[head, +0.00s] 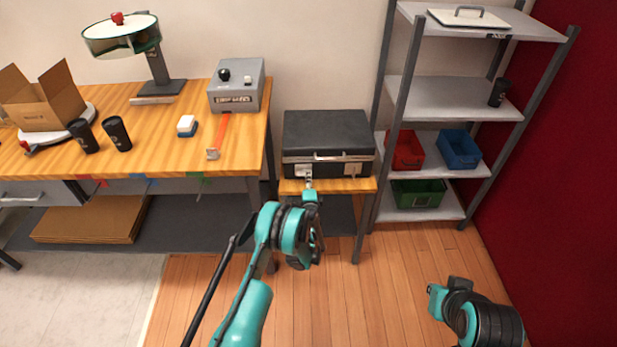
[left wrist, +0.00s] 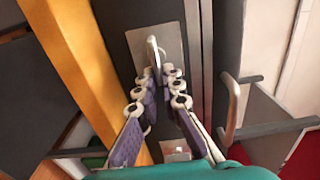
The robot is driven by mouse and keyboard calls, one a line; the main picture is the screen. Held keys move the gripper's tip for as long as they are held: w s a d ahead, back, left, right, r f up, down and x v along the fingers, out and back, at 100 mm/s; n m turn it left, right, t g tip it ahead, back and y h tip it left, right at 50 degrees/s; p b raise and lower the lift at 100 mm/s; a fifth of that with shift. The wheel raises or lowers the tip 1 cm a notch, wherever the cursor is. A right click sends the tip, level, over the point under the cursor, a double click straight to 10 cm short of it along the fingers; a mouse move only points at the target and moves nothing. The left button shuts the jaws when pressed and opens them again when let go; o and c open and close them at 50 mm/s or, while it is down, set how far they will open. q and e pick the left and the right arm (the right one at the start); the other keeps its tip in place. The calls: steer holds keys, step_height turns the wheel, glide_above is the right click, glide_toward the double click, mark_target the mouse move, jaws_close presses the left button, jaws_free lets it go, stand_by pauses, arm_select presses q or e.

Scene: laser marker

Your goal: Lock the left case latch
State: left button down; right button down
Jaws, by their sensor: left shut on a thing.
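The black case (head: 327,132) stands closed on a small wooden table. Its left latch (head: 303,171) is a pale metal plate on the front face. In the left wrist view the latch plate (left wrist: 157,48) carries a raised metal loop. My left gripper (head: 309,185) is at this latch, with its two fingers (left wrist: 159,75) drawn close on the lower end of the loop. The exact contact is partly hidden by the fingertips. The right latch (head: 351,170) is on the same face. My right gripper (head: 450,289) is low at the right, away from the case, its jaws unclear.
The case's bar handle (head: 328,158) spans the front and juts out near my left fingers in the left wrist view (left wrist: 234,108). A workbench (head: 60,155) is at left. A shelf rack (head: 455,98) with bins is at right. Floor in front is clear.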

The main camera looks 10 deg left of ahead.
stand_by(0.4)
arm_select(q)
steer(key=c, duration=1.7)
jaws_free()
steer(key=shift+w+f, duration=0.1)
step_height(320, 180, up, 10)
steer(key=shift+r, duration=0.1)
